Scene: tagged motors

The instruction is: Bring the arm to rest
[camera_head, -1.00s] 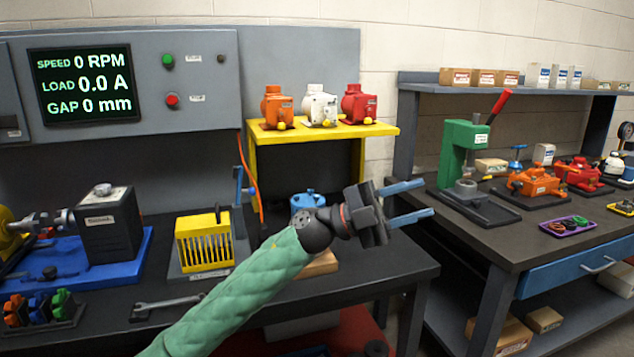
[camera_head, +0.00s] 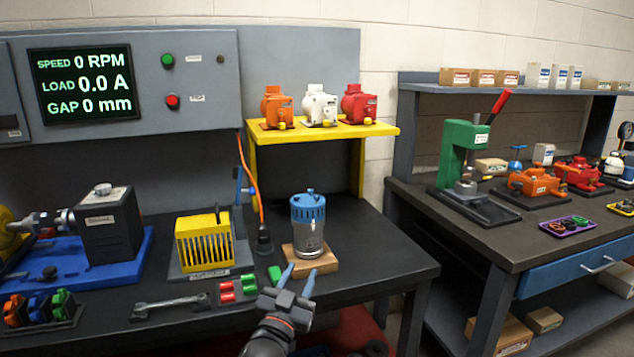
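My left gripper (camera_head: 299,278) is low in the head view, over the front edge of the dark bench (camera_head: 365,262). Its two blue fingers point up and away and are spread apart, with nothing seen between them. Beyond the fingertips, a grey motor with a blue cap (camera_head: 309,226) stands upright on a small wooden block (camera_head: 328,262). The fingers overlap the block in the picture; I cannot tell whether they touch it. My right gripper is not in view.
Orange (camera_head: 277,106), white (camera_head: 319,104) and red (camera_head: 358,103) motors stand on a yellow shelf (camera_head: 383,130). A yellow slotted guard (camera_head: 204,243), small red and green parts (camera_head: 238,288) and a wrench (camera_head: 171,305) lie left of my gripper. A second bench (camera_head: 545,250) stands right.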

